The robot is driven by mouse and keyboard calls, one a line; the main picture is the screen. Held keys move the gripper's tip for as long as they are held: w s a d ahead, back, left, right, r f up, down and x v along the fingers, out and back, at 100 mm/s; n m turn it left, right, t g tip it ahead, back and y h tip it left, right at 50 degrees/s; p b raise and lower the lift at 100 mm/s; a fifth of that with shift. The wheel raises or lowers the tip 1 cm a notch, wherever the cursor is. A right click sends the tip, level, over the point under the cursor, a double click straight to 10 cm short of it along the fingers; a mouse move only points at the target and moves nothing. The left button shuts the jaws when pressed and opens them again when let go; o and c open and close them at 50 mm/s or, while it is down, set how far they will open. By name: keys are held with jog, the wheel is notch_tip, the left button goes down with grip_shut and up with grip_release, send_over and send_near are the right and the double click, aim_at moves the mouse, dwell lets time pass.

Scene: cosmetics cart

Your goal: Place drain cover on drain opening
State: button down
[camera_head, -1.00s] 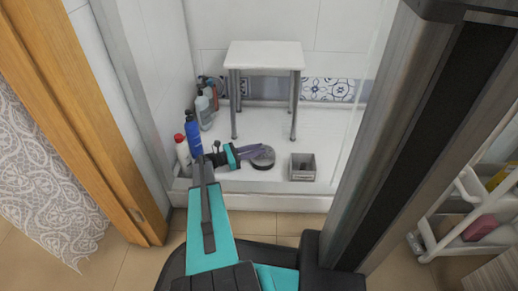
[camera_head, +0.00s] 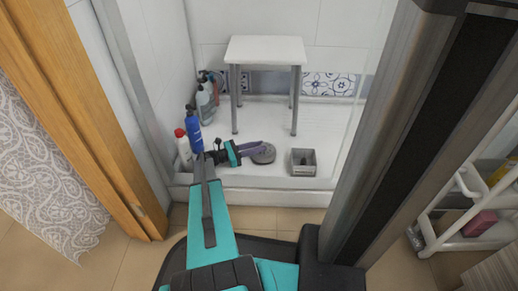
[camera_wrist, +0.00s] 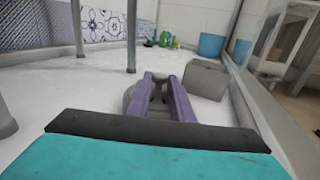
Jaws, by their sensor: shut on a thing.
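A round grey disc, which I take to be the drain cover (camera_head: 264,155), is low at the white shower floor in the head view. I cannot tell whether the disc touches the floor. I see no drain opening; it may be hidden under the disc.
A grey square box (camera_head: 303,163) stands just right of the disc. A white stool (camera_head: 266,50) with metal legs stands behind. Several bottles, including a blue one (camera_head: 194,130), line the left wall. A raised sill (camera_head: 280,197) edges the front. The floor under the stool is clear.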

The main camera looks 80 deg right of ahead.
jog(key=shift+f, duration=0.45)
dwell(0.3)
jog(key=c, duration=1.5)
grip_release()
jog(key=shift+o, duration=0.2)
jog(key=shift+w, duration=0.15)
